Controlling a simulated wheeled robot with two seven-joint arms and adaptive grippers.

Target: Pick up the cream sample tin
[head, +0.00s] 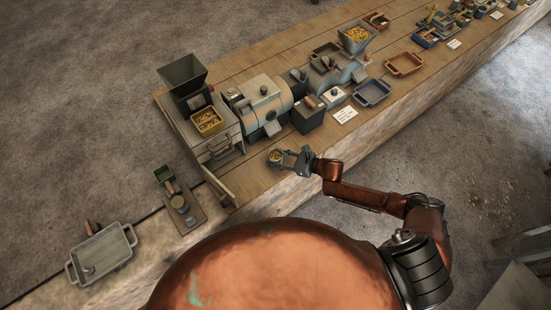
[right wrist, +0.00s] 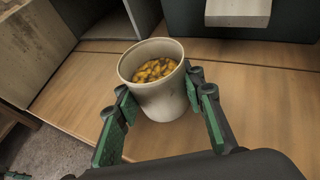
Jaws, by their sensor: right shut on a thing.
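The cream sample tin (right wrist: 160,100) is a round, open-topped cup with yellow-orange pieces inside. In the right wrist view it stands upright between the green-padded fingers of my right gripper (right wrist: 163,108), which are shut on its sides. In the head view the tin (head: 275,158) is small at the end of my right gripper (head: 287,159), over the front part of the wooden bench. I cannot tell whether its base touches the wood. My left gripper is not in view.
Behind the tin stand a cream drum machine (head: 262,101) and a dark box (head: 308,114). A grey machine with a hopper (head: 183,76) and a yellow bin (head: 207,121) is to the left. A grey tray (head: 103,253) lies lower left; blue (head: 372,93) and orange (head: 404,64) trays lie right.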

